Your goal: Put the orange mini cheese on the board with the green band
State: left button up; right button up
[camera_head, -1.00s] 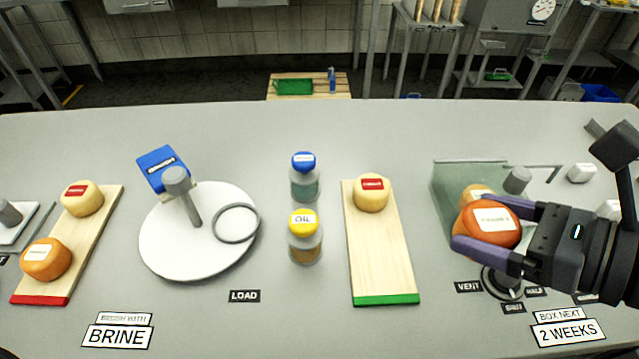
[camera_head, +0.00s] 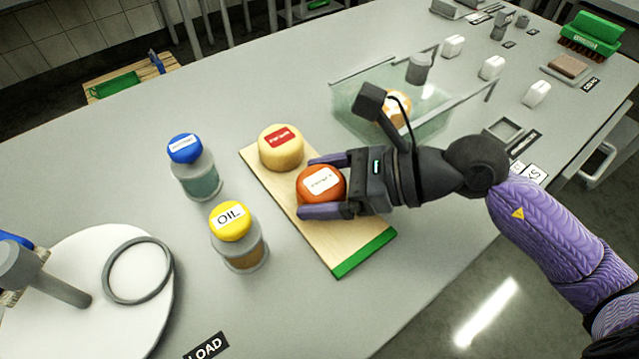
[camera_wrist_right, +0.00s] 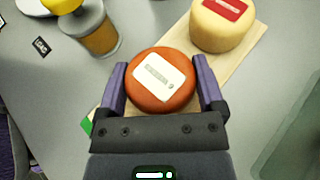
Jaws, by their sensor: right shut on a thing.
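The orange mini cheese (camera_head: 321,187) has a white label. My right gripper (camera_head: 322,188) is shut on it, one purple finger on each side. The cheese is over the middle of the wooden board with the green band (camera_head: 364,252); I cannot tell whether it touches the wood. In the right wrist view the orange cheese (camera_wrist_right: 161,80) sits between both fingers, over the board. A pale yellow cheese with a red label (camera_head: 281,148) stands on the board's far end, and shows in the wrist view (camera_wrist_right: 221,24). My left gripper is not in view.
An oil jar with a yellow lid (camera_head: 239,237) and a blue-lidded jar (camera_head: 193,167) stand left of the board. A clear box (camera_head: 347,110) with another cheese (camera_head: 393,108) is behind my right arm. A white round plate (camera_head: 95,290) is at the lower left.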

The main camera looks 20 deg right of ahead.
jog(key=shift+f, duration=0.1)
jog(key=o, duration=1.2)
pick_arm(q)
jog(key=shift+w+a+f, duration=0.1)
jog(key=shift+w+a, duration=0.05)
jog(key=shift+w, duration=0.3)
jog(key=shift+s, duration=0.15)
pick_arm(e)
jog(key=shift+s+d+r, duration=0.15)
jog(key=shift+d+r, duration=0.15)
jog(key=p+v, duration=0.2)
jog(key=v, duration=0.8)
jog(key=shift+s+d+r+p, duration=0.15)
jog(key=shift+d+r+p, duration=0.05)
jog(key=shift+p, duration=0.15)
jog(key=shift+s+d, duration=0.2)
jog(key=shift+d, duration=0.15)
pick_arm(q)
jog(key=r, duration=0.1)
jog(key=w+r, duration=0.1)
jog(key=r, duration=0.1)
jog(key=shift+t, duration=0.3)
